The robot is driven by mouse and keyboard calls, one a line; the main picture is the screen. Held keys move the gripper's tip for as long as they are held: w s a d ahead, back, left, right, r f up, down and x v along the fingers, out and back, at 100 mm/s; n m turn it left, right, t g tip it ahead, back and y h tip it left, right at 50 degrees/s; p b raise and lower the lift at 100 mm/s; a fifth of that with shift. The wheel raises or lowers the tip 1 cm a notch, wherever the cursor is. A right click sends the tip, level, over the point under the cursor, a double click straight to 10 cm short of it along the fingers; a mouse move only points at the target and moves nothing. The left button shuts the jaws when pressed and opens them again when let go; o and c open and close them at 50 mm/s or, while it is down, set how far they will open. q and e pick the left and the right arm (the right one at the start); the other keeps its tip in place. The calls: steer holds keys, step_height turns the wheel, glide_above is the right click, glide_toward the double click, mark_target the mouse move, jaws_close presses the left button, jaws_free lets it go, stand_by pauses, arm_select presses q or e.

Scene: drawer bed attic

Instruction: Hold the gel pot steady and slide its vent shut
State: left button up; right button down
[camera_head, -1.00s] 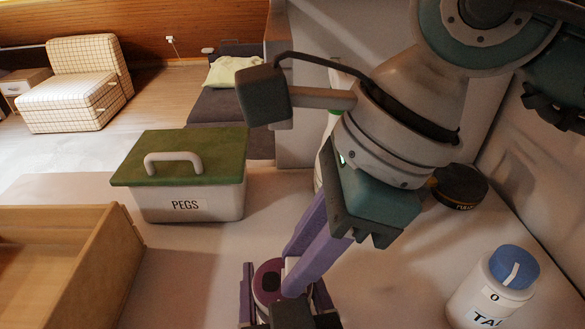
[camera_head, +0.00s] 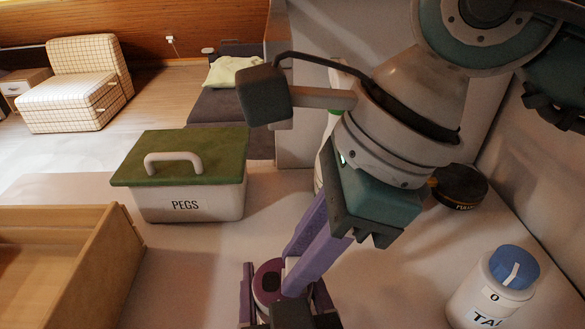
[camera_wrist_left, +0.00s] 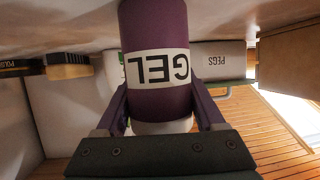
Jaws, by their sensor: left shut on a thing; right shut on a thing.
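The purple gel pot (camera_head: 268,267) stands upright near the bottom edge of the head view, with a dark patch on its top. In the left wrist view the pot (camera_wrist_left: 158,22) appears upside down, with a white GEL label. My left gripper (camera_head: 284,298) is shut around the pot's body, one finger on each side. It also shows in the left wrist view (camera_wrist_left: 160,105). My right gripper (camera_head: 293,287) reaches down from above, its long purple fingers shut at the pot's top. They hide most of the vent's slider, so its exact position cannot be told.
A PEGS box (camera_head: 190,203) with a green lid stands behind to the left. An open wooden drawer (camera_head: 80,262) is at left. A blue-capped white bottle (camera_head: 492,290) stands at right, with a dark round tin (camera_head: 459,188) behind it. Bare surface (camera_head: 195,275) lies left of the pot.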

steer(key=shift+a, duration=0.15)
stand_by(0.3)
steer(key=a, duration=0.2)
steer(key=shift+a+r, duration=0.1)
steer(key=shift+a, duration=0.2)
steer(key=c, duration=1)
jaws_free()
steer(key=shift+o, duration=0.2)
steer(key=shift+d, duration=0.1)
steer(key=v, duration=1.2)
steer(key=shift+w, duration=0.1)
